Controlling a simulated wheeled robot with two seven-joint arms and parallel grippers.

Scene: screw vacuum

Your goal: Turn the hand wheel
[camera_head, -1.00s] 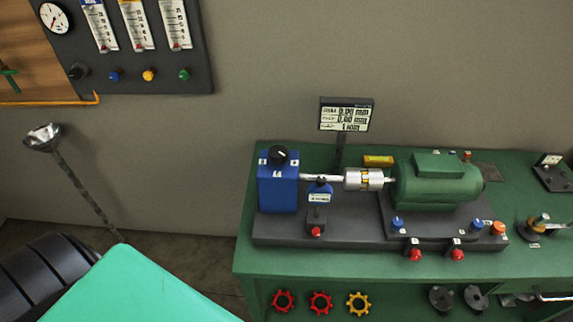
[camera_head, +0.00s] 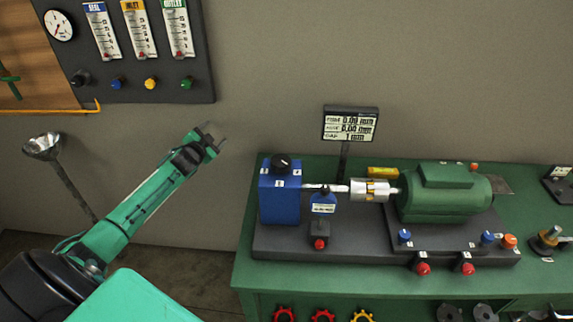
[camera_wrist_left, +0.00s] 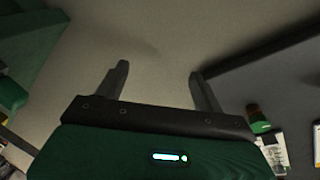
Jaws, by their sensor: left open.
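My left gripper (camera_head: 214,136) is raised in front of the wall, between the gauge panel and the green bench, with its jaws open and empty. In the left wrist view its two fingers (camera_wrist_left: 158,76) stand apart with bare wall between them. Two red wheels (camera_head: 284,314) (camera_head: 322,316) and a yellow wheel (camera_head: 361,316) sit on the bench front, cut by the bottom edge. I cannot tell which is the hand wheel. The gripper is above and left of them, apart from them. My right gripper is out of view.
The gauge panel (camera_head: 150,92) has several knobs; a green knob (camera_wrist_left: 260,126) also shows in the left wrist view. The green bench (camera_head: 243,268) carries a blue block (camera_head: 279,203), a green motor (camera_head: 445,196) and a small display (camera_head: 350,124). A metal funnel (camera_head: 43,147) stands left.

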